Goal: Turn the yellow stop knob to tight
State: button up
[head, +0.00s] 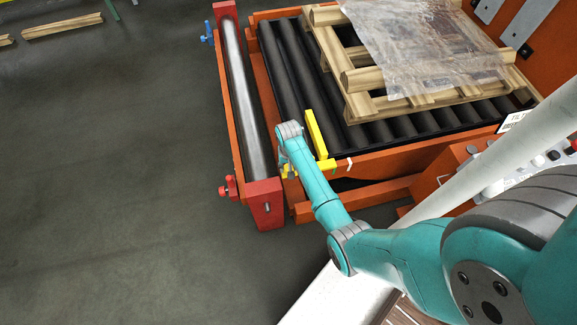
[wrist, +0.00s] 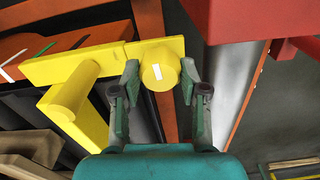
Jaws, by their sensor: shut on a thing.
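The yellow stop knob (wrist: 160,53) is a round knob with a white line on its face, seen in the wrist view. The line stands nearly upright, slightly tilted. The knob sits on a yellow plate (wrist: 75,64) with a yellow bar (wrist: 66,103) standing out from it. My gripper (wrist: 160,75) has one finger on each side of the knob and is shut on it. In the head view the yellow stop bar (head: 316,133) shows at the orange frame's near corner; my arm covers most of the gripper and knob there.
A steel roller (head: 247,95) with red end blocks runs along the frame's left side. Black rollers (head: 285,70) carry a wooden pallet (head: 353,78) under clear film (head: 425,45). White and green marks show on the orange rail in the wrist view. Open floor (head: 110,170) lies left.

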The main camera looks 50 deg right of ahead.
jog(key=m, duration=0.5)
jog(key=shift+m, duration=0.3)
jog(key=m, duration=1.3)
dwell(0.4)
jog(key=o, duration=1.1)
